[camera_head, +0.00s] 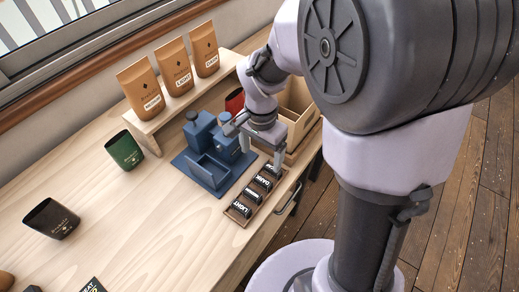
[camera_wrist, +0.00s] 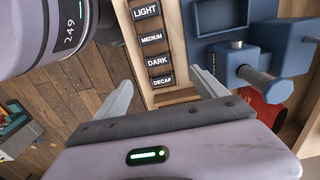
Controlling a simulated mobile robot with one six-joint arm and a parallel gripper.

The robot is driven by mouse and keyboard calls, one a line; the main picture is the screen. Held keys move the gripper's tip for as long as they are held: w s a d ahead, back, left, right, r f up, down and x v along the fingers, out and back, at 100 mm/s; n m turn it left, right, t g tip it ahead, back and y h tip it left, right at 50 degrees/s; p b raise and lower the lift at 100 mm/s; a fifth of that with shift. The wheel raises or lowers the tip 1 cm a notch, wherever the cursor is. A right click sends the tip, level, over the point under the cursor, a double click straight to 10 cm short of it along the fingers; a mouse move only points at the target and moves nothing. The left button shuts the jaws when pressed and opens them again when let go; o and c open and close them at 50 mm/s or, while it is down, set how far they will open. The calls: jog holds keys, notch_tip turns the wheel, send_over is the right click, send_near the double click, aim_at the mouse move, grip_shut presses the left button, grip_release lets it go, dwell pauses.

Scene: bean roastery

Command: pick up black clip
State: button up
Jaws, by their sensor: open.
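No separate black clip can be made out for sure. A narrow wooden tray (camera_head: 233,219) holds a row of black labelled pieces. In the wrist view they read LIGHT (camera_wrist: 146,12), MEDIUM (camera_wrist: 151,39), DARK (camera_wrist: 157,61) and DECAF (camera_wrist: 162,80). I cannot tell whether any of these is the clip. My gripper (camera_head: 262,158) is over the far end of the tray. In the wrist view my open gripper (camera_wrist: 160,82) has its fingers on either side of the DECAF end, with nothing held. The height above the tray is unclear.
A blue machine (camera_head: 208,150) stands on a blue mat beside the tray. An open wooden box (camera_head: 298,112) and a red pouch (camera_head: 235,101) are behind. Coffee bags (camera_head: 175,66) stand on a raised shelf. Green (camera_head: 125,151) and black (camera_head: 51,219) containers are left; the tabletop between is clear.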

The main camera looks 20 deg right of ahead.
jog(key=b, duration=0.2)
send_over(263, 179)
jog(key=f, duration=0.6)
jog(key=shift+w+a+f, duration=0.15)
jog(key=shift+a+f, duration=0.05)
jog(key=shift+a, duration=0.05)
jog(key=f+b, duration=0.1)
jog(key=f, duration=0.1)
jog(key=f+b, duration=0.2)
jog(key=f, duration=0.1)
jog(key=shift+d+f, duration=0.3)
jog(key=shift+d, duration=0.05)
jog(key=shift+r, duration=0.2)
jog(key=shift+c, duration=0.2)
jog(key=c, duration=1.4)
jog(key=shift+o, duration=0.2)
jog(key=shift+r+p, duration=0.1)
jog(key=shift+p, duration=0.2)
